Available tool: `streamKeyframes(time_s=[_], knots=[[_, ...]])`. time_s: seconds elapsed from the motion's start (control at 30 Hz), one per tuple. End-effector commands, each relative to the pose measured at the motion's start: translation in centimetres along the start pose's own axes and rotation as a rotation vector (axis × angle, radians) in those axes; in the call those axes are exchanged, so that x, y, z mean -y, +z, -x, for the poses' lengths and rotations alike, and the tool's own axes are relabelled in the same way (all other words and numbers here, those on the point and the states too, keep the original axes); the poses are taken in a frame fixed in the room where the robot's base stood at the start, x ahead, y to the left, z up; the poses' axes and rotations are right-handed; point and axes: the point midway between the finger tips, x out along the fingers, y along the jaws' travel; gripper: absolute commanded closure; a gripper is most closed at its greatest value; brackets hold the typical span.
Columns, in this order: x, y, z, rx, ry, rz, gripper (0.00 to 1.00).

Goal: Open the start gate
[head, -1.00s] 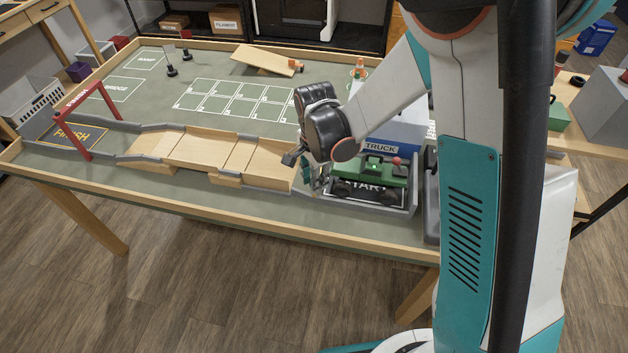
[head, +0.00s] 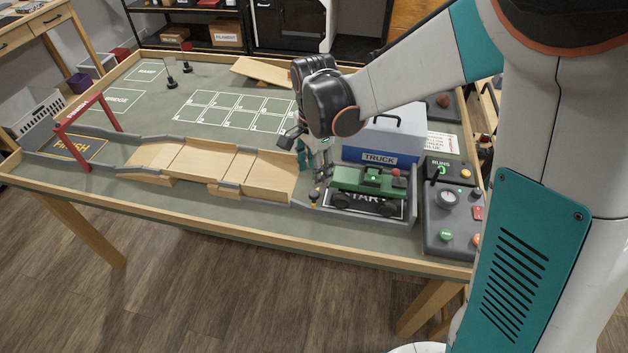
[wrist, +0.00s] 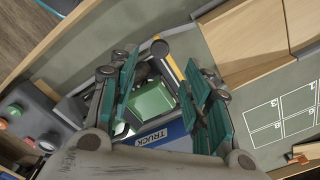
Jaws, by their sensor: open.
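The green crawler truck (head: 362,181) stands in the grey-walled start bay, on the dark START mat (head: 378,206). The start gate appears as a small dark post with a yellow part (head: 314,196) at the bay's left end. In the wrist view, a grey and yellow bar (wrist: 174,72) lies at that end, by a round dark knob (wrist: 160,47). My gripper (head: 318,172) points down just above the gate end of the bay. In the wrist view its teal fingers (wrist: 163,82) are apart, with the truck's green body (wrist: 153,99) visible between them. Contact with the gate cannot be told.
A blue and white TRUCK box (head: 385,145) stands close behind the bay. A control panel (head: 450,215) with buttons and a gauge is to its right. Wooden ramps (head: 205,160) lead left toward the red finish arch (head: 88,120). The table's back middle is mostly free.

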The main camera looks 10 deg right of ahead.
Motion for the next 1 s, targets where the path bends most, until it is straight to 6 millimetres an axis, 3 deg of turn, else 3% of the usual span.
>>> streamKeyframes(time_s=[0.23, 0.67, 1.0], knots=[[0.0, 0.0, 3.0, 0.000, 0.000, 0.000, 0.56], [0.0, 0.1, 3.4, -0.004, 0.001, 0.001, 0.56], [0.0, 4.5, 3.9, -0.266, 0.024, 0.011, 0.56]])
